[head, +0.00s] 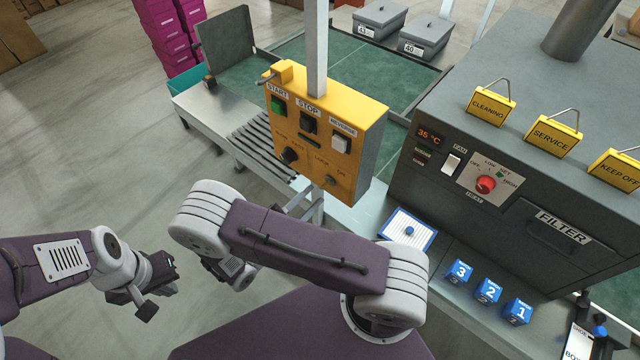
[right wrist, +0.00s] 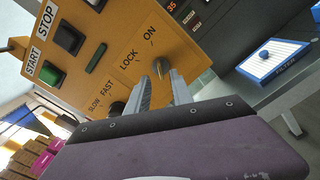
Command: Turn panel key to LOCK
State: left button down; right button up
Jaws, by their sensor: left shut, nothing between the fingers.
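The panel key (head: 331,180) is a small grey knob at the lower right of the yellow control panel (head: 367,140), below the labels LOCK and ON. In the right wrist view the key (right wrist: 160,67) is at the tips of my right gripper (right wrist: 161,82). The fingers are apart, one on each side of the key; I cannot tell whether they touch it. Its exact pointing is unclear. In the head view my right gripper (head: 304,197) is partly hidden by my arm. My left gripper (head: 144,301) is shut and empty over the floor at left.
The panel also carries a green START button (head: 278,104), a black STOP button (head: 308,123), a white button (head: 340,145) and a black SLOW/FAST knob (head: 290,155). The dark heater machine (head: 450,195) stands at right. Blue numbered blocks (head: 489,291) sit before it.

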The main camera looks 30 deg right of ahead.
aim_at(322, 188)
jog(key=x, duration=0.2)
jog(key=p+x, duration=0.1)
jog(key=x, duration=0.1)
jog(key=shift+s+d+r, duration=0.1)
jog(key=shift+s+r, duration=0.05)
jog(key=shift+s, duration=0.05)
jog(key=shift+w+d, duration=0.1)
jog(key=shift+w, duration=0.1)
grip_shut()
